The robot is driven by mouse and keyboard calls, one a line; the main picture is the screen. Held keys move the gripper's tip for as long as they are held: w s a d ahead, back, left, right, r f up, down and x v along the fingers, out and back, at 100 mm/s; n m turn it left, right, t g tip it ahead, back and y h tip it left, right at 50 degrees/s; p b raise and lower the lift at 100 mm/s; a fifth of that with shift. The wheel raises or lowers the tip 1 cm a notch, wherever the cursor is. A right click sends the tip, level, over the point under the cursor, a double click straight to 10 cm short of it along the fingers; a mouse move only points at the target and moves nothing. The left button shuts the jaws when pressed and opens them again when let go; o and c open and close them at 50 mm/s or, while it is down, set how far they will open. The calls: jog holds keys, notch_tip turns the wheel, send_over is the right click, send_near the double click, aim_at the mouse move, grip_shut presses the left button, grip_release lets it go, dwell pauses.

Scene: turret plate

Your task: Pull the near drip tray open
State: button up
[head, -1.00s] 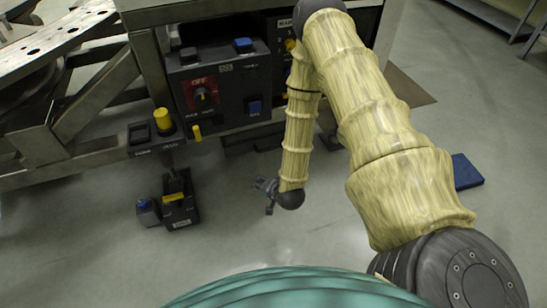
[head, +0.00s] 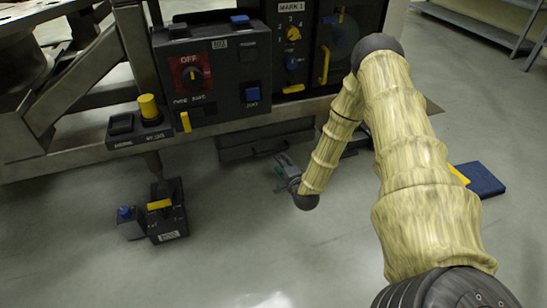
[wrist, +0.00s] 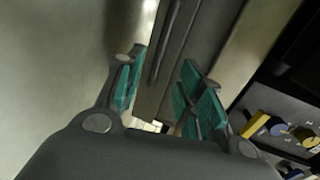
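Low under the machine frame, in the head view, are dark flat drawer-like fronts (head: 262,146), probably the drip trays. My arm hides their right end, and I cannot tell which is the near one. My gripper (head: 281,163) is just in front of and below them, pointing up and left towards them. In the wrist view my gripper (wrist: 158,92) is open, its two teal-padded fingers apart with nothing held. Beyond the fingertips, long grey fronts (wrist: 182,45) with a dark groove run up the picture. I see no contact with them.
A dark control box with an OFF switch (head: 191,76) and a knob panel (head: 292,60) sit above the frame rail (head: 92,160). A black pedal unit (head: 168,216) stands on the floor at left, a blue block (head: 480,180) at right. The floor in front is clear.

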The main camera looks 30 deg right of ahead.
aim_at(273, 151)
jog(key=b+x, duration=0.4)
jog(key=x, duration=0.6)
jog(key=shift+w+d+b, duration=0.15)
jog(key=shift+w+b, duration=0.25)
jog(key=shift+c, duration=0.3)
grip_shut()
